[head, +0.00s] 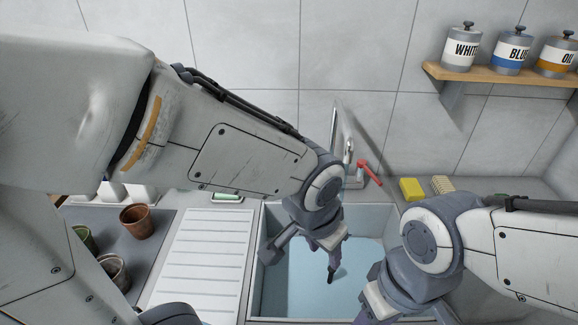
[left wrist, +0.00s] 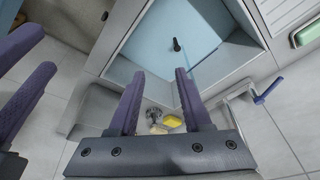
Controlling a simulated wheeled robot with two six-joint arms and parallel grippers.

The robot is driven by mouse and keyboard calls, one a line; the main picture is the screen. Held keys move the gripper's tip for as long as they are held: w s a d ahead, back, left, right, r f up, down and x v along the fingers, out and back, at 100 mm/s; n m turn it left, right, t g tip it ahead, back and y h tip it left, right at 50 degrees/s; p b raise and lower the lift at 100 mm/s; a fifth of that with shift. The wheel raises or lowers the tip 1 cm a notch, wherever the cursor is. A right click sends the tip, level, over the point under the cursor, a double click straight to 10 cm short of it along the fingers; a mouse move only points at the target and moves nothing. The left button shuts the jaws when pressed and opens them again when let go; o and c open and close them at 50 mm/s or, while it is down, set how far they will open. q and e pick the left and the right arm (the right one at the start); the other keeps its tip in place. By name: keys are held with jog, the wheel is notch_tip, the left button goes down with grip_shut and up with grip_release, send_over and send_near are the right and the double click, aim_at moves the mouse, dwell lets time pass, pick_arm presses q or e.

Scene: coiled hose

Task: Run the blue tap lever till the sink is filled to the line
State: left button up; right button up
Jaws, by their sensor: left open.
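The sink (head: 257,290) is a grey-rimmed basin with a pale blue interior; it also shows in the left wrist view (left wrist: 225,52). I cannot make out the fill line or the water level. The tap (head: 337,125) stands behind it with a red lever (head: 370,173) on its right. The blue lever (left wrist: 268,90) shows only in the left wrist view; my left arm hides it in the head view. My left gripper (head: 334,258) is over the sink, open and empty, apart from the lever. My right gripper (left wrist: 25,75) has its fingers apart at the left wrist view's left edge.
A yellow sponge (head: 412,189) and a tan scrubber (head: 442,185) lie behind the sink's right. A ribbed drainboard (head: 200,262) and brown pots (head: 136,221) are at the left. Labelled canisters (head: 512,52) stand on a wall shelf (head: 490,77).

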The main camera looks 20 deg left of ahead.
pick_arm(q)
jog(key=w+a+f+n+t+h+b, duration=0.1)
jog(key=w+a+t+b, duration=0.3)
jog(key=w, duration=1.1)
jog(key=w+a+f+n+t+h+b, duration=0.1)
jog(key=w+a+t+b, duration=0.35)
jog(key=w, duration=1.05)
jog(key=a+f+t+h+b, duration=0.1)
jog(key=a+h, duration=0.1)
jog(key=a, duration=0.3)
jog(key=w+a+f+m+t+h+b, duration=0.1)
jog(key=a+f+h, duration=0.1)
jog(key=a, duration=0.3)
jog(key=w+a+f+t+h+b, duration=0.1)
jog(key=a+f+h+b, duration=0.1)
jog(key=a, duration=0.3)
jog(key=shift+w+m+h, duration=0.15)
jog(key=shift+m+h, duration=0.15)
jog(key=shift+h, duration=0.1)
notch_tip(320, 180, down, 7)
jog(key=x, duration=0.2)
jog(key=p+x, duration=0.1)
jog(key=x, duration=0.4)
jog(key=shift+d+f, duration=0.1)
jog(key=shift+f, duration=0.2)
pick_arm(e)
notch_tip(320, 180, down, 12)
jog(key=shift+f, duration=0.15)
jog(key=shift+w, duration=0.1)
